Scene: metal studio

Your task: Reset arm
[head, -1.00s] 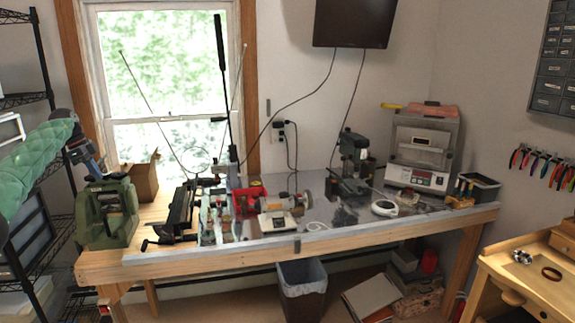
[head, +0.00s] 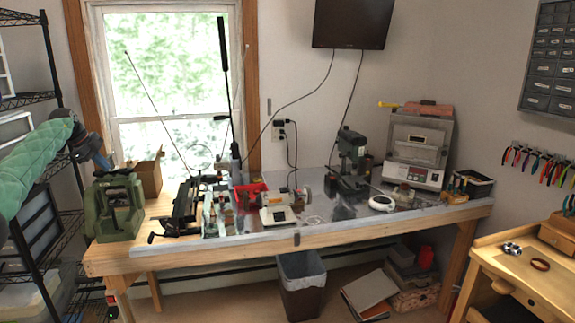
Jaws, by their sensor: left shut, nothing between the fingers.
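My left arm comes in from the left in a green padded sleeve. Its gripper (head: 103,160) is small in view, shut and empty, and appears just above and behind a green machine (head: 115,208) on the workbench's left end. I cannot tell the gap between them. The workbench (head: 290,243) has a wooden frame and a grey top. My right gripper and right arm are not in view.
The bench holds several tools, a drill press (head: 352,160) and a boxy machine (head: 416,152). A black wire shelf (head: 50,60) stands at left. A bin (head: 302,285) stands under the bench. A smaller wooden bench (head: 500,262) is at right.

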